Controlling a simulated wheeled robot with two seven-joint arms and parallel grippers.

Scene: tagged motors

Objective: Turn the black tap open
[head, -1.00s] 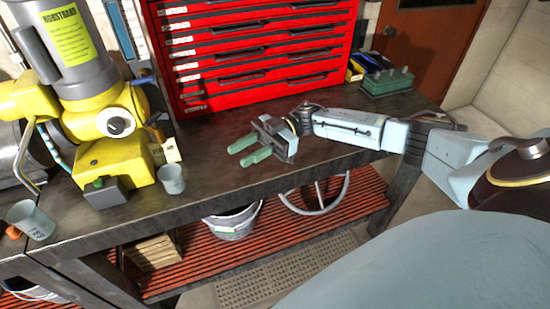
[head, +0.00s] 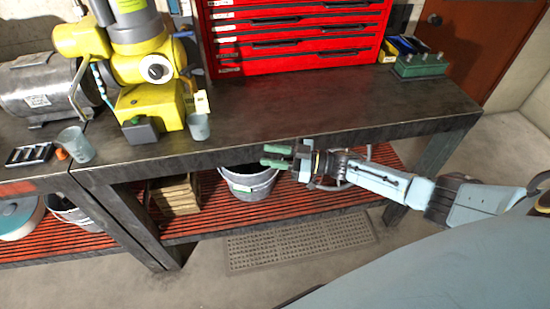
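The yellow machine (head: 150,68) stands on the bench at the left, with a white round dial on its front. A dark lever (head: 185,36) sticks out at its upper right; I cannot tell whether this is the black tap. A dark block (head: 139,130) with a green top sits at its lower front. A pale yellow tag (head: 202,102) shows at its right side. My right gripper (head: 276,156) is in front of the bench's front edge, right of the machine and well apart from it. Its green fingers are parted, with nothing between them. My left gripper is not in view.
A red drawer cabinet (head: 300,38) stands at the back of the bench (head: 330,105). Grey cups (head: 74,145) (head: 198,126) stand near the machine. A grey motor (head: 45,88) lies left. A bucket (head: 250,183) and a wooden crate (head: 176,195) sit on the lower shelf. The bench middle is clear.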

